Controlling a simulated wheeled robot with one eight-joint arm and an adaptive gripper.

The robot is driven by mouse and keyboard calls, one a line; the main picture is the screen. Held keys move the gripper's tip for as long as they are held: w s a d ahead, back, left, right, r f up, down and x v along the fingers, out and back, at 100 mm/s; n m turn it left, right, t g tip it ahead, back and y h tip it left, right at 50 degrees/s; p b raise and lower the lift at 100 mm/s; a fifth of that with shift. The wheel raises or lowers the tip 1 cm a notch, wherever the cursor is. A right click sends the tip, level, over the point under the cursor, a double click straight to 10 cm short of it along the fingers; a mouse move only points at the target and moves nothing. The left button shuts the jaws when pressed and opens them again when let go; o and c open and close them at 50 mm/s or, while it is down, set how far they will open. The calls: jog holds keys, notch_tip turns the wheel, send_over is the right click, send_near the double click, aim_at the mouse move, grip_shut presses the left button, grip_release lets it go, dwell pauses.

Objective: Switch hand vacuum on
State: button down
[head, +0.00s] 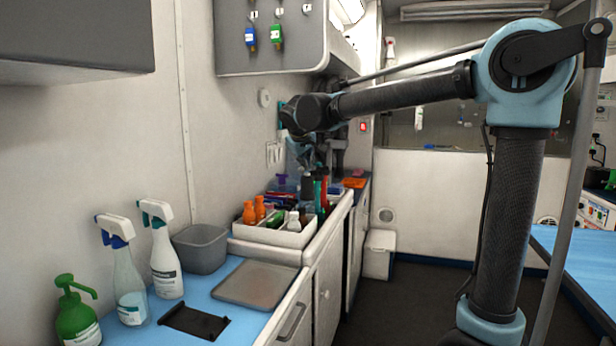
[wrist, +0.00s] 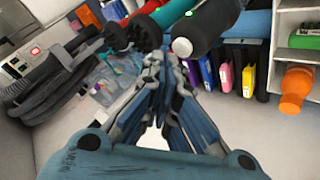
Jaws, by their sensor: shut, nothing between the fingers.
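My gripper (wrist: 168,58) is shut and empty in the wrist view. Its fingertips are just below a dark cylinder (wrist: 213,24) with a pale round spot near its end; contact cannot be told. This may be the hand vacuum, but I cannot tell surely. A coiled black ribbed hose (wrist: 48,92) lies at the left, beside a pale panel (wrist: 17,68) with a lit red switch. In the head view my gripper (head: 306,160) points down over the crowded back of the counter, and no vacuum can be made out clearly there.
A white caddy (head: 270,236) holds orange bottles (head: 260,208). Coloured upright items (wrist: 225,74) stand close by in the wrist view. Nearer are a grey bin (head: 201,250), a grey tray (head: 256,285) and spray bottles (head: 165,262). A wall cabinet (head: 270,45) hangs above. The aisle floor (head: 400,305) is clear.

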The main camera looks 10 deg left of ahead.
jog(key=shift+f, duration=0.2)
dwell(0.5)
jog(key=shift+f, duration=0.3)
dwell(0.5)
jog(key=shift+r, duration=0.55)
notch_tip(320, 180, up, 6)
dwell(0.9)
jog(key=shift+d, duration=0.1)
